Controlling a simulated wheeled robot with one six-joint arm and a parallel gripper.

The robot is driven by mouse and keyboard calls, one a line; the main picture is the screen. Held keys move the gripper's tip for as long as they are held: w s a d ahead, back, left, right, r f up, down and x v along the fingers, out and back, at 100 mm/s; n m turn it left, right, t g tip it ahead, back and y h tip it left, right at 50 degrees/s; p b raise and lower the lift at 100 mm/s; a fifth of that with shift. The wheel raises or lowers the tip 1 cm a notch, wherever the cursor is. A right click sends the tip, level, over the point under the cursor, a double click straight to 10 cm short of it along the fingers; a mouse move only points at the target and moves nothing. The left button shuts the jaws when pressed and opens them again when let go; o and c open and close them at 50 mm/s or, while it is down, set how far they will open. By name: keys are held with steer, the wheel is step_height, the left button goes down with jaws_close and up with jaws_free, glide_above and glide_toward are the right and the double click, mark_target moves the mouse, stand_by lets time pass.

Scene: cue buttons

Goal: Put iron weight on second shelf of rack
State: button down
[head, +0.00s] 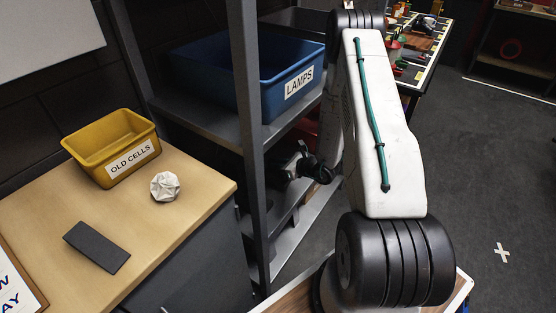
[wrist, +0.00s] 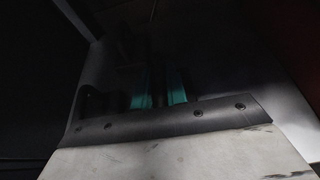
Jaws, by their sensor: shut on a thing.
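The grey metal rack (head: 247,120) stands at the centre of the head view. Its upper visible shelf (head: 205,118) carries a blue bin, and lower shelves show partly below. My gripper (head: 298,168) reaches leftward into the dark space under that shelf. In the wrist view, the teal fingers of my gripper (wrist: 159,88) are close around something dark. I take this to be the iron weight, but its shape is lost in shadow. The head view does not show it clearly, and I cannot tell whether it touches a shelf.
The blue LAMPS bin (head: 235,80) sits above my gripper, and a rack post stands left of it. A wooden counter (head: 165,215) holds a yellow OLD CELLS bin (head: 112,150), crumpled paper (head: 165,186) and a dark flat block (head: 97,247). Open floor (head: 480,170) lies right.

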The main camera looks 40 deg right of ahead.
mark_target(275, 171)
steer(key=shift+f, duration=1.9)
steer(key=shift+f, duration=0.15)
steer(key=c, duration=1.4)
jaws_free()
steer(key=shift+f, duration=0.1)
steer(key=shift+s+r, duration=0.15)
steer(key=shift+r, duration=0.05)
steer(key=v, duration=1.1)
steer(key=shift+s, duration=0.35)
steer(key=shift+d+r, duration=0.1)
